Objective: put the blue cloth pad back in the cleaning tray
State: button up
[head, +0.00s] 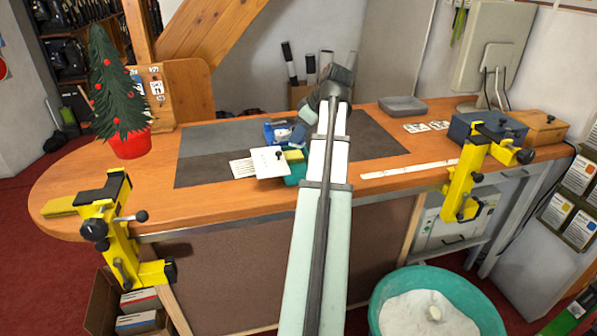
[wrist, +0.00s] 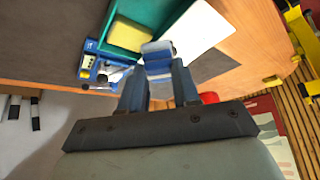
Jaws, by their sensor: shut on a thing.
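My gripper (wrist: 158,78) is shut on the blue cloth pad (wrist: 158,57), whose pale blue end shows between and beyond the fingertips in the wrist view. The teal cleaning tray (wrist: 178,12) lies just past the pad there, with a yellow sponge (wrist: 126,36) inside. The pad overlaps the tray's near edge in the picture; I cannot tell whether they touch. In the head view the tray (head: 297,174) is partly hidden by a white card and my arm, and my gripper (head: 293,133) is behind it, over the dark mat.
A blue device (head: 270,133) is close to my gripper. Yellow clamps (head: 107,215) (head: 465,180) grip the bench ends. A grey dish (head: 403,106) sits at the back. The mat's left part (head: 205,160) is clear.

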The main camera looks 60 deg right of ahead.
jog(key=shift+f, duration=4.95)
jog(key=shift+s+f, duration=0.1)
jog(key=shift+f, duration=0.05)
jog(key=o, duration=0.7)
jog(key=v, duration=1.2)
